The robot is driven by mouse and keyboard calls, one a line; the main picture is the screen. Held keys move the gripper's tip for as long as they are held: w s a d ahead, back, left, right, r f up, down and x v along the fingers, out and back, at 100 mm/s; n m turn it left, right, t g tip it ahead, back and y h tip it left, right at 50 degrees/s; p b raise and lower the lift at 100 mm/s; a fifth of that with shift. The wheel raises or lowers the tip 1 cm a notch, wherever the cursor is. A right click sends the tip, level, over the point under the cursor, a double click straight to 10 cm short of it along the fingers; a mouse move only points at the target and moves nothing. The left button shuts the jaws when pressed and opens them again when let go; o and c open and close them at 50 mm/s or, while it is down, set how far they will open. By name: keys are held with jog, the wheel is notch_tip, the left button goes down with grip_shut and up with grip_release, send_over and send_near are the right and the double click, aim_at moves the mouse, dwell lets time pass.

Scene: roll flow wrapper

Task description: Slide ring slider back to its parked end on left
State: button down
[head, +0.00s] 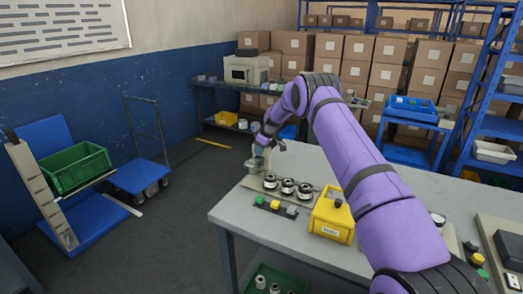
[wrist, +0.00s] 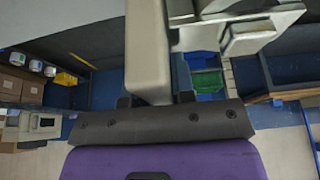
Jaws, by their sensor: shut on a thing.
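My gripper (head: 258,154) is at the far left corner of the grey table, at the end of my purple arm. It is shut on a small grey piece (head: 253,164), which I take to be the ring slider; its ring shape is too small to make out. The piece is at the left end of a low grey base (head: 254,183). Several black-and-white rolls (head: 288,186) stand on this base to the right of my gripper. In the wrist view grey gripper parts (wrist: 148,50) show, but the contact with the slider cannot be made out.
A button strip (head: 275,205) lies in front of the rolls. A green crate (head: 277,281) is below the table.

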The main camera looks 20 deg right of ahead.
jog(key=shift+w+a+r, duration=0.15)
jog(key=c, duration=1)
grip_release()
jog(key=shift+w, duration=0.1)
jog(key=shift+o, duration=0.2)
jog(key=shift+r, duration=0.35)
jog(key=v, duration=1)
jog(key=shift+s+f, duration=0.15)
jog(key=shift+s, duration=0.1)
